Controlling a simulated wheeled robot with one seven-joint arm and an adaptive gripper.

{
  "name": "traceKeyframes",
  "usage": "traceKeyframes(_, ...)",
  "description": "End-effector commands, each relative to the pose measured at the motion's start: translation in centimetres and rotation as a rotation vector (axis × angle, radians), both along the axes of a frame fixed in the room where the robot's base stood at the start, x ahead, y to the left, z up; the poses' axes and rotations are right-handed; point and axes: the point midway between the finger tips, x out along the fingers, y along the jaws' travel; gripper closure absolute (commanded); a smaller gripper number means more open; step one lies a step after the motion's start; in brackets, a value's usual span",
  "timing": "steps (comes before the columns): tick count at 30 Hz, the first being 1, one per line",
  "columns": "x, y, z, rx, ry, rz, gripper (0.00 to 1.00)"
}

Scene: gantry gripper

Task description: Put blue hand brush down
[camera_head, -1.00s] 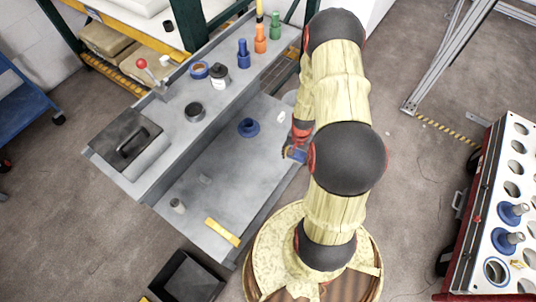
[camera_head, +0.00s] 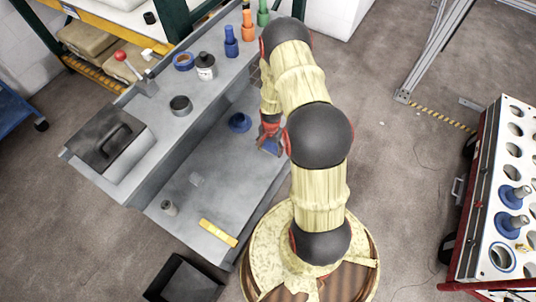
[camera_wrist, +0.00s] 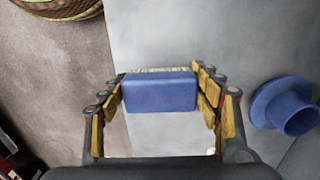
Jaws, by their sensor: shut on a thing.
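The blue hand brush (camera_wrist: 160,92) is in the wrist view, between the yellow-padded fingers of my gripper (camera_wrist: 160,100). Pale bristles show along its far edge. My gripper is shut on it. In the head view, my gripper (camera_head: 269,140) hangs over the right side of the grey lower worktop (camera_head: 225,170), with a bit of the blue brush (camera_head: 271,147) showing. The arm hides part of this area. I cannot tell whether the brush touches the worktop.
A blue flanged part (camera_head: 240,122) stands left of my gripper, also in the wrist view (camera_wrist: 290,108). A yellow bar (camera_head: 218,232) and small grey cylinder (camera_head: 169,208) lie nearer the front. The middle of the lower worktop is mostly clear. A raised shelf (camera_head: 165,125) borders it.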

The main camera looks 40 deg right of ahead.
Motion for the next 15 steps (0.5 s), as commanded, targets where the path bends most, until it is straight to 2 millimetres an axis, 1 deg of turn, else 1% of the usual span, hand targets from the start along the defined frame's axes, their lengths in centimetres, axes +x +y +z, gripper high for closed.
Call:
traceKeyframes(7, 1.0, 0.3, -1.4, 0.000, 0.000, 0.001, 0.69)
traceKeyframes(12, 1.1, 0.4, -4.0, 0.002, 0.002, -0.001, 0.69)
traceKeyframes(15, 1.2, 0.4, -4.7, 0.001, 0.000, -0.001, 0.69)
